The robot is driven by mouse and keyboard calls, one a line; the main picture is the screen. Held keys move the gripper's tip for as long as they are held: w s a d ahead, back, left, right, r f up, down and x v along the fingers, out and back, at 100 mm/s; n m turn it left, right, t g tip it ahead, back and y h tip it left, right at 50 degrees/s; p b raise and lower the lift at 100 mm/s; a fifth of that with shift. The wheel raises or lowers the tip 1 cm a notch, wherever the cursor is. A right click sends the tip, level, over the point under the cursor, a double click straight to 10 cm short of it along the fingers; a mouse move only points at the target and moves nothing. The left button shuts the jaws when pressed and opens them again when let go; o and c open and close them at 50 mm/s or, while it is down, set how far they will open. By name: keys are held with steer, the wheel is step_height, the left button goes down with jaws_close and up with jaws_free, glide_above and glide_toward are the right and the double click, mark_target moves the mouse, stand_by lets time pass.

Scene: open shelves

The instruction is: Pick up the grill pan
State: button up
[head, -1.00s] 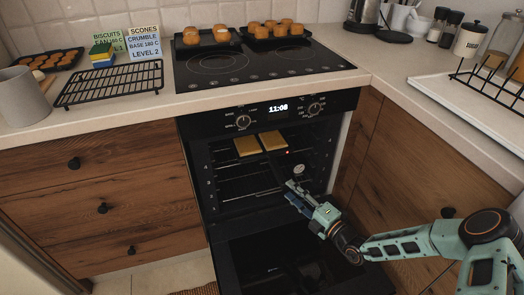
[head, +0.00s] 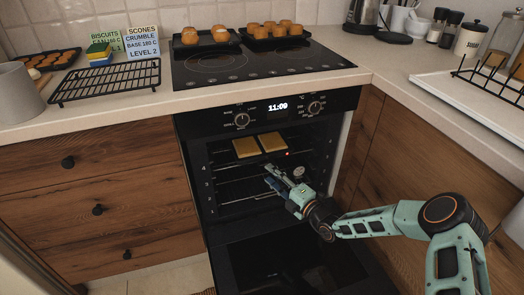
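Two flat golden-brown squares (head: 258,147) lie side by side high in the open oven (head: 225,190). A dark surface shows around them; it may be the grill pan, but its outline and any handle are hard to make out against the black interior. My gripper (head: 271,177) is at the oven opening, below and slightly right of the squares, pointing into the oven. Its fingers are small and dark in the view, and I cannot tell whether they are apart or hold anything.
The lowered oven door (head: 290,262) lies below my arm. Wire racks and a round dial (head: 299,171) are inside the oven. Two trays of buns (head: 210,38) stand on the hob. A black cooling rack (head: 108,80) lies on the left counter. Wooden cabinets flank the oven.

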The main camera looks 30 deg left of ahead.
jaws_close()
stand_by(0.3)
steer(key=shift+r, duration=0.2)
